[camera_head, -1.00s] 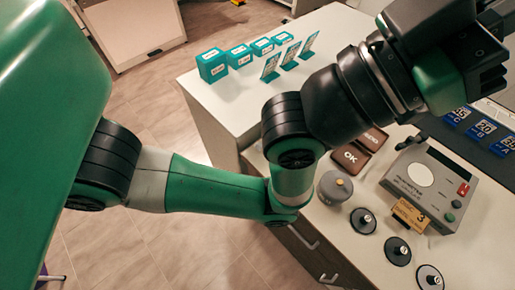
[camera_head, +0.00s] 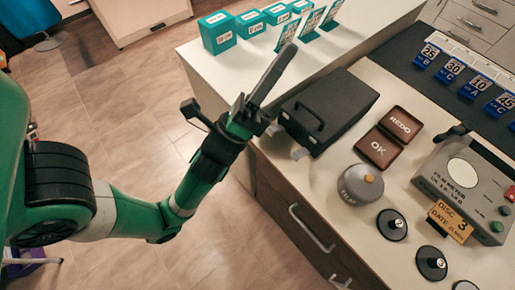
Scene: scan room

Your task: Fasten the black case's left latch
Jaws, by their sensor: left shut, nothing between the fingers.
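The black case (camera_head: 335,106) sits closed-looking on the white counter, its handle side facing the lower left. A pale metal latch piece (camera_head: 299,154) sticks out below the near end of that side. Another pale piece (camera_head: 273,128), at the far end by the left gripper, is partly hidden; I cannot tell whether it is fastened. My left gripper (camera_head: 284,58) is shut and empty, its long grey fingers pointing up and right, just left of the case and partly over the counter edge. I cannot tell whether it touches the case. My right gripper is out of view.
Teal boxes (camera_head: 217,33) and upright cards (camera_head: 286,31) stand behind the case. Open floor lies left of the counter.

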